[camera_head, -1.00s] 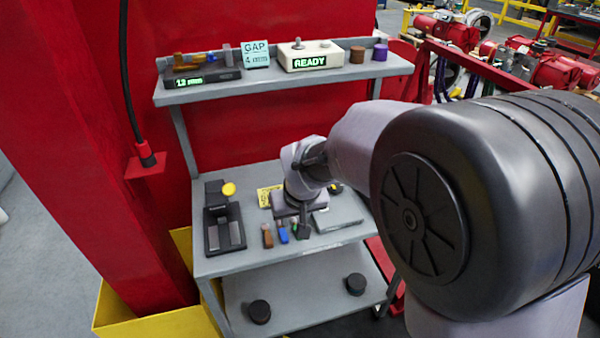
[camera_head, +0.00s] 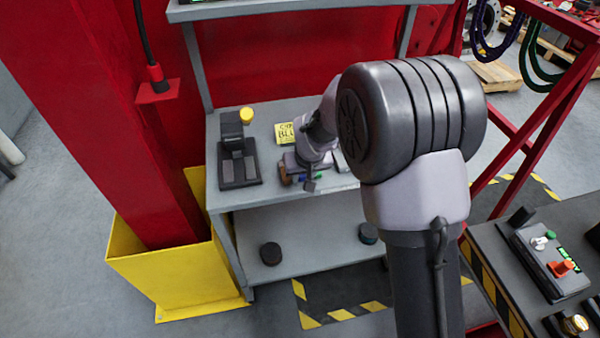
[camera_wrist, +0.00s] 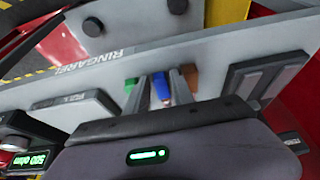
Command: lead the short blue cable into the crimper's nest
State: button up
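The short blue cable (camera_wrist: 161,88) lies on the bench shelf, between a green piece (camera_wrist: 131,84) and a brown piece (camera_wrist: 190,76). In the wrist view my gripper (camera_wrist: 165,85) points at it, with one grey finger on each side. The fingers look apart, with gaps beside the cable; contact is not visible. In the head view my gripper (camera_head: 309,184) is low over the front of the shelf, and the cable is mostly hidden. The black crimper (camera_head: 237,165), with a yellow knob (camera_head: 246,115), stands left of it. The crimper's base (camera_wrist: 262,78) shows at right in the wrist view.
A yellow card (camera_head: 286,138) stands behind my gripper. A flat grey block (camera_wrist: 75,104) and a display reading 500 ohm (camera_wrist: 25,158) lie left in the wrist view. Dark round pucks (camera_head: 271,253) sit on the lower shelf. A red column (camera_head: 110,120) rises at left.

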grip_shut()
jog(key=shift+r, duration=0.15)
